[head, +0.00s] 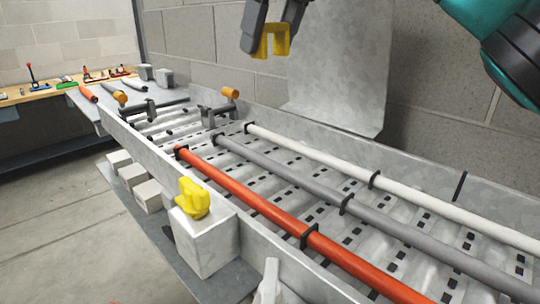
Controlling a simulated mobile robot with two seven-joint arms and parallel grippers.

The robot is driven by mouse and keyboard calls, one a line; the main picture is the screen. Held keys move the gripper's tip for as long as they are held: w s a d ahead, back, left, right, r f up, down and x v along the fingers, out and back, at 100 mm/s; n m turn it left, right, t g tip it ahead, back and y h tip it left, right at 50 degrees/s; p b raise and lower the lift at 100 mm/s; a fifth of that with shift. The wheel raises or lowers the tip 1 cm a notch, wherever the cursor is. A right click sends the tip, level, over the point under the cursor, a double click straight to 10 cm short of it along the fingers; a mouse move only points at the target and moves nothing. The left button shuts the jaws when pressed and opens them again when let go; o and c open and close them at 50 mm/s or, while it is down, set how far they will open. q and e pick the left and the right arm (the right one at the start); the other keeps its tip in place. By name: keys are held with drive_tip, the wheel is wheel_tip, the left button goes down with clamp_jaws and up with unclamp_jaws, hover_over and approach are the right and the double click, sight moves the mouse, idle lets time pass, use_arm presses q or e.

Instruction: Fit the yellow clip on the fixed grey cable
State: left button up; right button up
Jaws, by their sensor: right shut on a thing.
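The grey cable (378,219) runs lengthwise along the perforated metal tray, between a red cable and a white cable. Black holders sit on it at intervals. My right gripper (272,40) is high at the top centre, in front of the back wall and above the tray. It is shut on the yellow clip (266,47), whose two prongs point down with a gap between them. The clip is clear of the grey cable, which lies lower and nearer. My left gripper is out of view.
The red cable (255,201) lies on the near side and the white cable (330,160) on the far side. A yellow piece (192,198) sits on a grey block (207,242) at the tray's near wall. A wooden bench (46,92) with small items stands far left.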

drive_tip(key=shift+w+f, duration=0.15)
drive_tip(key=shift+f, duration=0.15)
drive_tip(key=b, duration=0.3)
hover_over(268, 159)
drive_tip(key=f, duration=1.4)
drive_tip(key=shift+s+d+f, duration=0.2)
drive_tip(key=shift+f, duration=0.05)
wheel_tip(268, 159, down, 4)
drive_tip(key=shift+f, duration=0.45)
drive_tip(key=shift+f, duration=0.2)
drive_tip(key=o, duration=1)
drive_tip(key=shift+r, duration=0.1)
